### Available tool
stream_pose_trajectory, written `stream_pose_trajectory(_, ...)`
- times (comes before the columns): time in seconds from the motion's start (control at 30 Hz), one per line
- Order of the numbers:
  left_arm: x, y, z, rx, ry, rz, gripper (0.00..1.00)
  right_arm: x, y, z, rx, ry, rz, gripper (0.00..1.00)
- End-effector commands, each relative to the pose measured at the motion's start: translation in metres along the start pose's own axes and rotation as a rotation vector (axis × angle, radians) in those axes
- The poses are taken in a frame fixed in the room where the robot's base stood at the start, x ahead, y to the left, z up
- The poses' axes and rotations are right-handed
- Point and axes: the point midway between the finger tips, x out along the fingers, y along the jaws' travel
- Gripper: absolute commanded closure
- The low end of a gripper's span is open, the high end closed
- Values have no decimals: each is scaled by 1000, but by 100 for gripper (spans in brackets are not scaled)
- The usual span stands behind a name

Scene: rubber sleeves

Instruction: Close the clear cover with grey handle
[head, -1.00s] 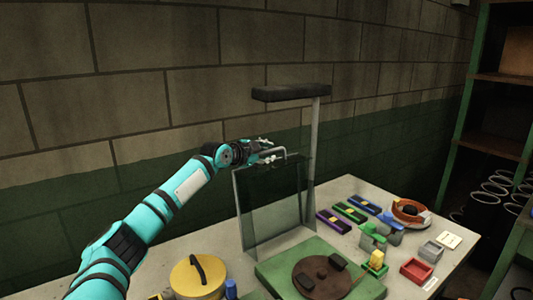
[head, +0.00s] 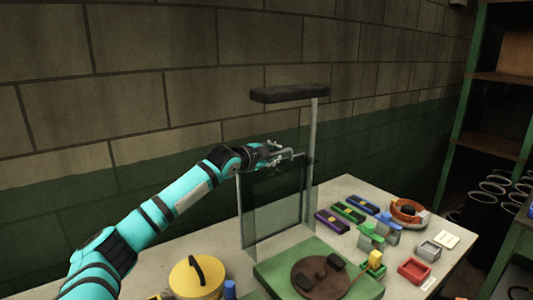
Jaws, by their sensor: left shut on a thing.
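The clear cover (head: 275,210) stands raised and upright at the back of a green base (head: 280,262) on the table. Its grey handle (head: 293,155) is at the cover's top edge. My left gripper (head: 278,152) is at the handle and shut on it; the fingers partly hide the handle. On the green base sits a round brown plate (head: 321,278) with dark blocks on it. My right gripper is out of view.
A post with a dark lamp-like bar (head: 290,93) rises behind the cover. A yellow round lid (head: 197,278) stands at the front left. Purple, green and blue blocks, a red tray (head: 415,271) and a grey tray (head: 429,250) fill the table's right side.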

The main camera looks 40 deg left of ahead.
Motion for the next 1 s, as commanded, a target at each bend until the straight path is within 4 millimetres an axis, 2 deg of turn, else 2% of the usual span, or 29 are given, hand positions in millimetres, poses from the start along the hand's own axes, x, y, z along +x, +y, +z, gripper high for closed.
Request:
stream_pose_trajectory(0.1,-10,18,-25,82,6,-30,100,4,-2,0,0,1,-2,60)
stream_pose_trajectory(0.3,-26,47,-62,215,8,-90,100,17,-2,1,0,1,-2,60)
stream_pose_trajectory(0.5,-39,72,-90,329,7,-140,100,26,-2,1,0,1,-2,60)
stream_pose_trajectory(0.73,-46,92,-107,410,6,-174,100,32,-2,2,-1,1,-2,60)
stream_pose_trajectory(1.0,-49,98,-112,438,2,-187,100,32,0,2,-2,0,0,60)
